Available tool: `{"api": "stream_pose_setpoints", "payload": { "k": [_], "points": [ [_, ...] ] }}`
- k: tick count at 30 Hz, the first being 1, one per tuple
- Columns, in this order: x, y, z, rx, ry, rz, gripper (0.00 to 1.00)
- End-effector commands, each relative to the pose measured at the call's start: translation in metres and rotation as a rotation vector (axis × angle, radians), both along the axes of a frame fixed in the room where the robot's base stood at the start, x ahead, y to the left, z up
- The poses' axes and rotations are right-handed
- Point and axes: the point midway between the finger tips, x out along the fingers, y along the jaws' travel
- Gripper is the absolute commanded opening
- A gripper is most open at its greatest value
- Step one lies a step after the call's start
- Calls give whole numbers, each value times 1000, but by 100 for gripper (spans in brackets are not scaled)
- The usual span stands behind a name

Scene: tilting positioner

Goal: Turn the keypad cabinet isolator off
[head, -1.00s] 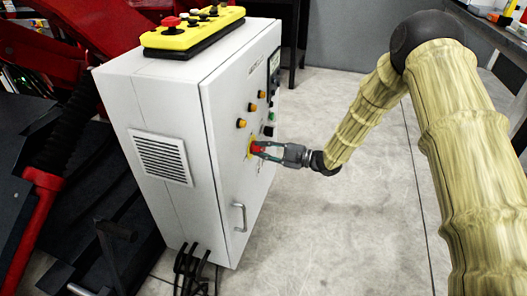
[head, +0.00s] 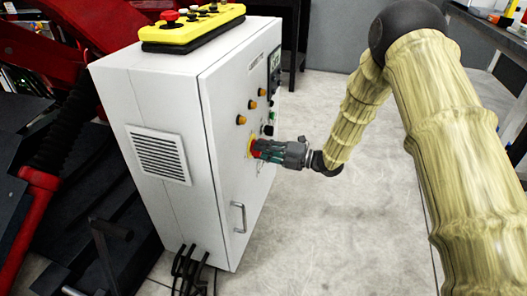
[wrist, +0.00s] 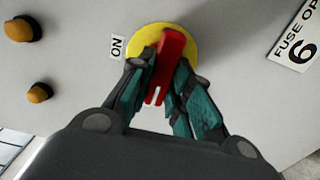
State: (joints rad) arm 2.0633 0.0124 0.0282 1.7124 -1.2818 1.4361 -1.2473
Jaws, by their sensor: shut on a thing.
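The keypad cabinet (head: 150,110) is a tall light-grey box. Its isolator is a red handle (wrist: 172,50) on a round yellow plate (wrist: 190,42), on the cabinet's door. An ON label (wrist: 117,46) sits just left of the plate in the wrist view. The handle has white marks at its near end. My gripper (head: 256,149) is at the isolator; in the wrist view its two green-padded fingers (wrist: 160,72) are shut on the red handle, one on each side. The fingers hide part of the plate, and no OFF label shows.
Orange buttons (head: 242,120) sit above the isolator on the door, with a door handle (head: 239,217) below. A yellow pendant (head: 193,28) with buttons lies on top of the cabinet. Black cables (head: 189,268) leave its base. The floor to the right is open.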

Motion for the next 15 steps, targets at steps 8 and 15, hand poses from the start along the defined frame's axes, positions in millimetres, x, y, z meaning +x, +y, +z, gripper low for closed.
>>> {"api": "stream_pose_setpoints", "payload": {
  "k": [8,15],
  "points": [
    [0,0,0,-5,-13,-1,0],
    [0,0,0,-5,-12,0,25]
  ]
}}
